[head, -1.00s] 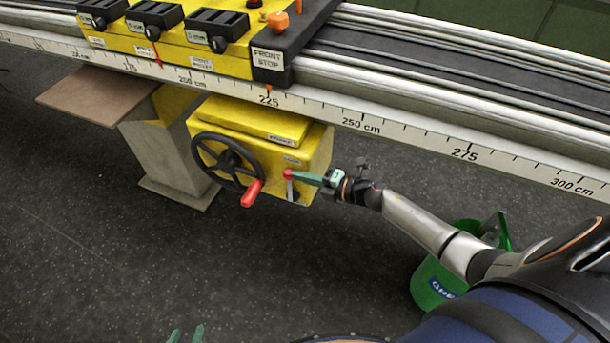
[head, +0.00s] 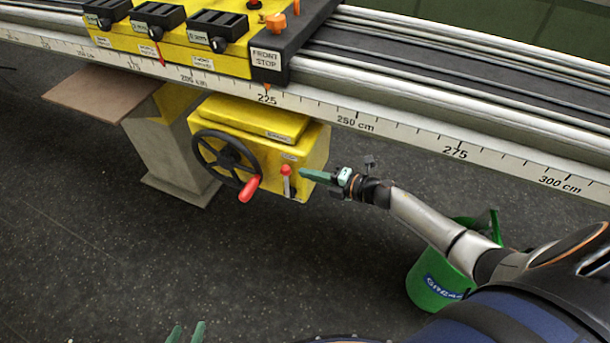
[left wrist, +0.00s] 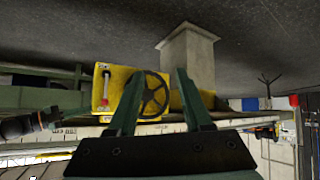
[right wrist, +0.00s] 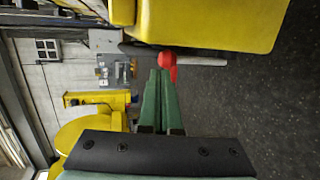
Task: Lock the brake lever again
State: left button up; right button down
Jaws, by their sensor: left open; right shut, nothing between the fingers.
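The brake lever (head: 286,172) has a red knob on top of a pale stem. It stands upright at the right of the yellow gearbox front (head: 312,150). My right gripper (head: 304,174) is shut and empty just right of the knob, with a small gap in the head view. In the right wrist view the red knob (right wrist: 168,62) is right by the closed fingertips (right wrist: 159,74); whether they touch is unclear. The lever (left wrist: 104,85) also shows in the left wrist view. My left gripper (left wrist: 156,75) is open and empty, low at the bottom of the head view (head: 186,334).
A black handwheel (head: 227,160) with a red handle (head: 249,189) sits left of the lever. The long scale rail (head: 400,134) runs above. A green bucket (head: 432,285) stands on the floor behind my right arm. The floor in front is clear.

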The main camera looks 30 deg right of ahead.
pick_arm(q)
jog(key=shift+s+a+r+p, duration=0.15)
jog(key=shift+s+a+p, duration=0.15)
jog(key=shift+a+p, duration=0.35)
pick_arm(e)
jog(key=r+v, duration=0.1)
jog(key=v, duration=0.9)
jog(key=shift+w, duration=0.15)
pick_arm(q)
notch_tip(320, 180, up, 8)
jog(key=s+a+y+p, duration=0.1)
jog(key=a+p, duration=0.1)
jog(key=p, duration=0.8)
jog(key=shift+s+a+n, duration=0.15)
jog(key=shift+s+n, duration=0.1)
jog(key=shift+n, duration=0.05)
pick_arm(e)
jog(key=s+a+m+g+h, duration=0.3)
jog(key=s+a+m+h, duration=0.2)
jog(key=s+a+m, duration=0.9)
jog(key=s+m, duration=0.3)
jog(key=m, duration=0.6)
jog(key=shift+r+g, duration=0.2)
jog(key=shift+g, duration=0.1)
pick_arm(q)
jog(key=shift+w, duration=0.1)
pick_arm(e)
jog(key=shift+a, duration=0.1)
